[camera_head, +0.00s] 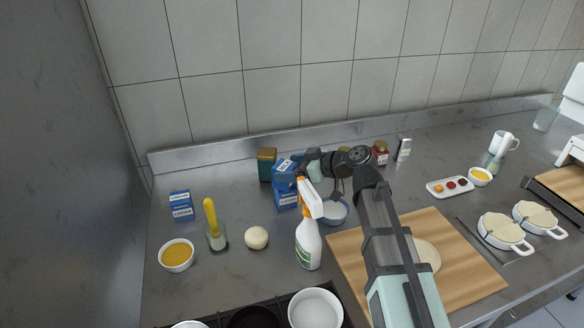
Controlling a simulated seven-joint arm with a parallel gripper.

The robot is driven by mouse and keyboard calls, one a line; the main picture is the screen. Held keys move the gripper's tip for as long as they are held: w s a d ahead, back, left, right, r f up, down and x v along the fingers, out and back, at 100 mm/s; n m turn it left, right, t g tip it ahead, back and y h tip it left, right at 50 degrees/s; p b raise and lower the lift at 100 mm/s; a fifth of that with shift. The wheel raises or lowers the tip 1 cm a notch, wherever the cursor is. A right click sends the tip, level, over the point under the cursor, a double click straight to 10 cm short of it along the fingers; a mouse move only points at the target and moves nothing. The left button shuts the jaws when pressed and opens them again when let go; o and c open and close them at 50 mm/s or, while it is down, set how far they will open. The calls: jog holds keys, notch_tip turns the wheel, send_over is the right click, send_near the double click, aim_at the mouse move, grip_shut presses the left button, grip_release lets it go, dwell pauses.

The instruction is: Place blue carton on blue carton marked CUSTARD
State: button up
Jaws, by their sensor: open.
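Blue cartons with white labels (286,198) stand near the back, just left of my gripper. One blue carton (284,174) appears to sit on top of another, slightly turned. Their labels are too small to read, so I cannot tell which is marked CUSTARD. My gripper (306,168) is open, close to the right side of the upper carton. I cannot tell whether its fingers touch it. The spray bottle partly hides the lower carton's right side. Another blue carton (181,206), its label seeming to read CREAM, stands apart at the left.
A white spray bottle with an orange head (308,243) stands in front of the cartons. Dough (256,238) lies left of the bottle.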

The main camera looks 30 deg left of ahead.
jog(key=shift+r, duration=0.15)
jog(key=v, duration=1.2)
